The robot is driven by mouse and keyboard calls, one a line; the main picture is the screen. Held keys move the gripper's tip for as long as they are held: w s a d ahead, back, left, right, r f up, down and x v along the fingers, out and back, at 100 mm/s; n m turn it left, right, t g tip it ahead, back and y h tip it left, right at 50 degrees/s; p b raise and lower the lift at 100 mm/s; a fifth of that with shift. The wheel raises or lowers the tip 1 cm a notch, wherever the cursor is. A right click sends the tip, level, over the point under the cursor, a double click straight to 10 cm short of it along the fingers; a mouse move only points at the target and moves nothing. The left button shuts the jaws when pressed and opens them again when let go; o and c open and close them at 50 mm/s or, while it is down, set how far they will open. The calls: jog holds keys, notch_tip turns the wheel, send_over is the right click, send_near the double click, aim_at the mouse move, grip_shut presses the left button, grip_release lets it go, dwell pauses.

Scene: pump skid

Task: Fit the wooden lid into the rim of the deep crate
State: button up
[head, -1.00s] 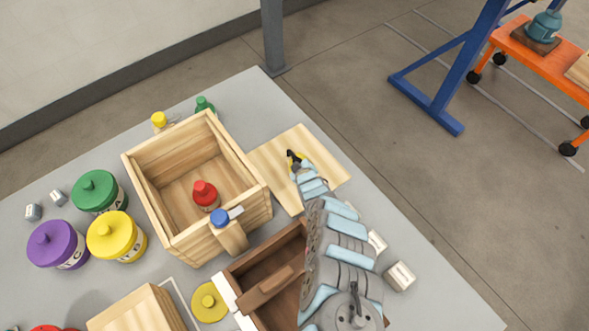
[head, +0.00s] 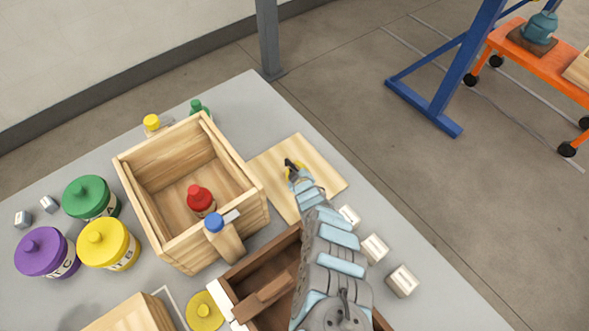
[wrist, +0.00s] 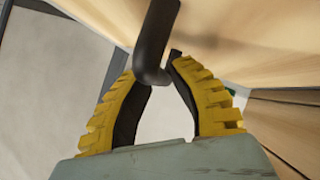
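The deep crate (head: 250,215) stands open on the grey table in the head view. The wooden lid (head: 325,182) is a flat pale square board to the right of the crate, with a dark handle. My gripper (head: 293,171) is at that handle, over the lid's middle. In the wrist view my gripper (wrist: 162,72) has its yellow fingers drawn in, with a fingertip on each side of the dark handle (wrist: 155,40). It looks shut on it. The lid's board (wrist: 255,45) fills the upper right there. I cannot tell if the lid is clear of the table.
A red-capped bottle (head: 200,200) stands inside the crate and a blue-capped bottle (head: 225,240) at its near side. A brown open box (head: 235,290) is in front. Green (head: 88,196), yellow (head: 107,243) and purple (head: 44,252) jars stand left. White blocks (head: 374,248) lie right.

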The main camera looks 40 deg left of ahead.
jog(key=shift+o, duration=0.4)
jog(key=shift+s+d+r+p, duration=0.1)
jog(key=shift+d+r+p, duration=0.1)
jog(key=shift+r+p, duration=0.3)
jog(key=p+v, duration=0.7)
jog(key=v, duration=0.3)
jog(key=shift+s+d+p, duration=0.3)
jog(key=shift+d+p, duration=0.1)
jog(key=shift+o, duration=1.3)
jog(key=shift+s+d, duration=0.1)
jog(key=shift+d, duration=0.05)
